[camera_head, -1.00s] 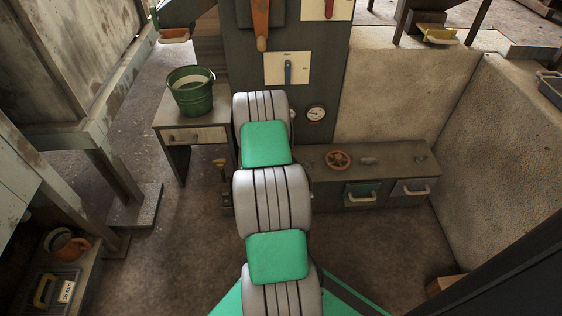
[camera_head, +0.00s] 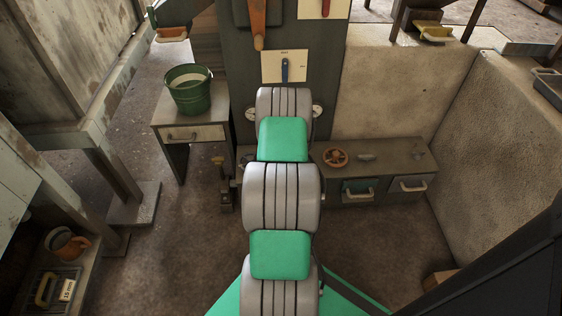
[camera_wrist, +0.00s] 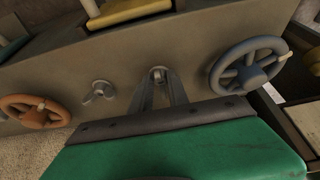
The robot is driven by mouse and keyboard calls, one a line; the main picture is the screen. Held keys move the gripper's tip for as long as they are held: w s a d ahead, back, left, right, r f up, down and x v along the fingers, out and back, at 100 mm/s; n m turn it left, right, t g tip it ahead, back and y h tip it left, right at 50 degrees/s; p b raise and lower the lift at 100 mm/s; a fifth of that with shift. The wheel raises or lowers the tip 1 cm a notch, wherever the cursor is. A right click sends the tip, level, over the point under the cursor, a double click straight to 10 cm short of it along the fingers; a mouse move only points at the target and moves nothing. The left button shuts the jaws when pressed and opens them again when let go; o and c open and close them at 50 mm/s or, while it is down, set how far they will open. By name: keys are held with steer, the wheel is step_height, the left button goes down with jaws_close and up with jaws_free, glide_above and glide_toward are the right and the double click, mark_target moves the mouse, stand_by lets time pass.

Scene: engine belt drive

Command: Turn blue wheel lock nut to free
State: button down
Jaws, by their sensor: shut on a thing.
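In the wrist view the blue wheel (camera_wrist: 248,66) is a blue-grey handwheel with a knob, on the right side of a grey-brown panel. My gripper (camera_wrist: 158,82) is left of it, its two narrow fingers shut on a small grey lock nut (camera_wrist: 158,72). The fingers cover much of the nut, so its turn angle is hard to tell. A second nut with wings (camera_wrist: 98,91) stands further left, apart from the fingers. In the head view my arm hides my gripper, the blue wheel and the held nut.
An orange-brown wheel (camera_wrist: 35,112) is at the left in the wrist view. In the head view a low bench (camera_head: 400,158) with drawers carries a brown wheel (camera_head: 335,157). A green bucket (camera_head: 189,90) stands on a small table at left. Open floor lies right of my arm.

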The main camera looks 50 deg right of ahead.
stand_by(0.4)
steer(key=c, duration=1.3)
jaws_free()
steer(key=p+v, duration=0.3)
steer(key=v, duration=0.4)
steer(key=shift+s+a+r, duration=0.1)
steer(key=shift+a+r, duration=0.05)
steer(key=shift+r, duration=0.2)
